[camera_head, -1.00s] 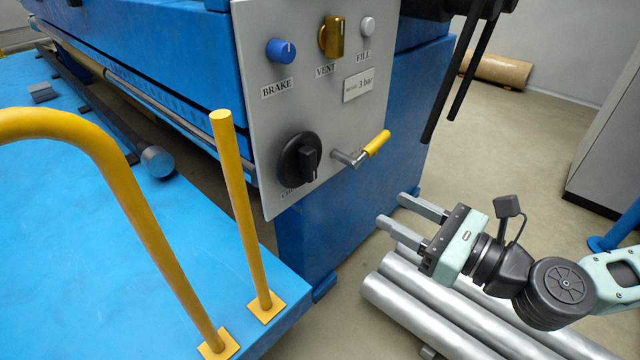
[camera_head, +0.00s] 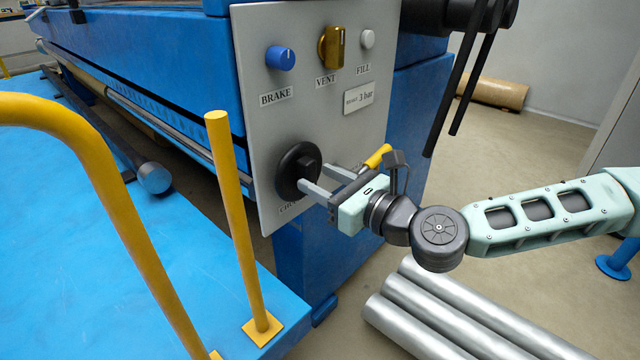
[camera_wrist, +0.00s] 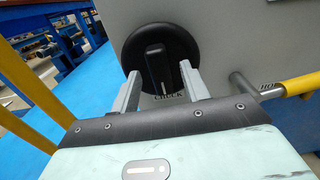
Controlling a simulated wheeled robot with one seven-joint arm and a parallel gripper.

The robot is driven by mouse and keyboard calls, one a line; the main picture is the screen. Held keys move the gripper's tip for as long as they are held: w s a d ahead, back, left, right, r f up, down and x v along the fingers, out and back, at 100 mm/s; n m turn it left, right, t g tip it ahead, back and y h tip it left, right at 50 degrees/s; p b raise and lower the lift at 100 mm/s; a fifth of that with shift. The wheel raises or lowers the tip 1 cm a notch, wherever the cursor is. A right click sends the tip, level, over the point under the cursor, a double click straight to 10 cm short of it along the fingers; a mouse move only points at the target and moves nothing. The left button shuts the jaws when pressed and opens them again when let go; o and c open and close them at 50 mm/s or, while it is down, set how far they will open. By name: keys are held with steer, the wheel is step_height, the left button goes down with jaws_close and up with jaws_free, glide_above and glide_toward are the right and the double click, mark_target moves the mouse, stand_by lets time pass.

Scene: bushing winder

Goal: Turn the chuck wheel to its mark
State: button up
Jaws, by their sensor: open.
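The chuck wheel (camera_head: 292,166) is a round black knob with a raised grip bar, low on the grey panel. In the wrist view the chuck wheel (camera_wrist: 160,48) faces me, its bar near upright with a white line at its lower end. A label below it is partly hidden by my fingers. My gripper (camera_head: 313,182) is open in front of the wheel. In the wrist view the fingertips of my gripper (camera_wrist: 160,78) stand on either side of the bar's lower part. I cannot tell whether they touch it.
A yellow-handled lever (camera_head: 376,158) sits just right of the wheel, close to my gripper. The brake knob (camera_head: 281,55), vent knob (camera_head: 332,47) and fill button (camera_head: 367,39) are above. A yellow rail (camera_head: 232,210) stands left. Silver rolls (camera_head: 440,310) lie below.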

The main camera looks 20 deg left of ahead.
steer(key=shift+w+a, duration=0.15)
steer(key=shift+a, duration=0.3)
jaws_close()
steer(key=c, duration=1)
jaws_free()
